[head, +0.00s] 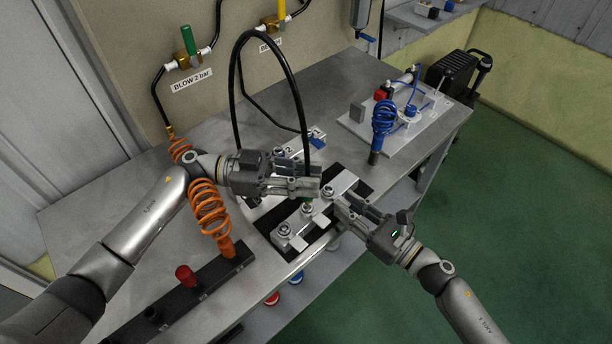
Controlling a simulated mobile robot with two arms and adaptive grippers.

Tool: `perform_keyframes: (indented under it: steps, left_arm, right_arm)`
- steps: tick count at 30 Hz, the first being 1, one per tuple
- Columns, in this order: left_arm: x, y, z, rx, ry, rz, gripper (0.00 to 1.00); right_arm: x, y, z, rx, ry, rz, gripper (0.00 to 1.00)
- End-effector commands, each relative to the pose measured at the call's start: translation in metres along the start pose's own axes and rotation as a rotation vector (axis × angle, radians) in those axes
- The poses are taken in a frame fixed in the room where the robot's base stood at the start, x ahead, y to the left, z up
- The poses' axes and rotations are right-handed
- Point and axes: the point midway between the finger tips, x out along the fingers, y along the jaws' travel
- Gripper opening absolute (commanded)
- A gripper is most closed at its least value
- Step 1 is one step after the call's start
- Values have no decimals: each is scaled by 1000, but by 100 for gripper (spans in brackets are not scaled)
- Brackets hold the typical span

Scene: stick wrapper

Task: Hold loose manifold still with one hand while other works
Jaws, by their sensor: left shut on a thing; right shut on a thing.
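The manifold (314,217) is a pale metal bar with several round fittings along its top. It lies on a black mat (265,219) near the front edge of the grey table. My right gripper (340,211) is shut on the manifold's side at its right, near the middle. My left gripper (314,188) is above the manifold, shut on the lower end of a looping black hose (297,100). A small green part (308,204) shows just under the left fingers. The fingers hide the hose end, so I cannot tell whether it touches a fitting.
An orange coiled hose (208,207) stands left, by a black rail with a red cap (185,275). A blue coiled hose (384,117) stands by a pale plate with fittings at the back right. A green valve (188,40) is on the back panel. The table's left part is clear.

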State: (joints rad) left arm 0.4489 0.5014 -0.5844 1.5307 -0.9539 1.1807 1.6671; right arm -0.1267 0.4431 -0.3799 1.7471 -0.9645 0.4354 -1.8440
Motion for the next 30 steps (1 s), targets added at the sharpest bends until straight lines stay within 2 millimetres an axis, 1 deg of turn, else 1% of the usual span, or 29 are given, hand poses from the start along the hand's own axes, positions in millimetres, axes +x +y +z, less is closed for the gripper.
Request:
perform_keyframes:
  steps: [8,30]
  left_arm:
    - [0,0,1,1,0,-1,0]
    - [0,0,19,-1,0,-1,0]
  right_arm:
    - [0,-1,0,0,0,-2,0]
    - [0,-1,0,0,0,-2,0]
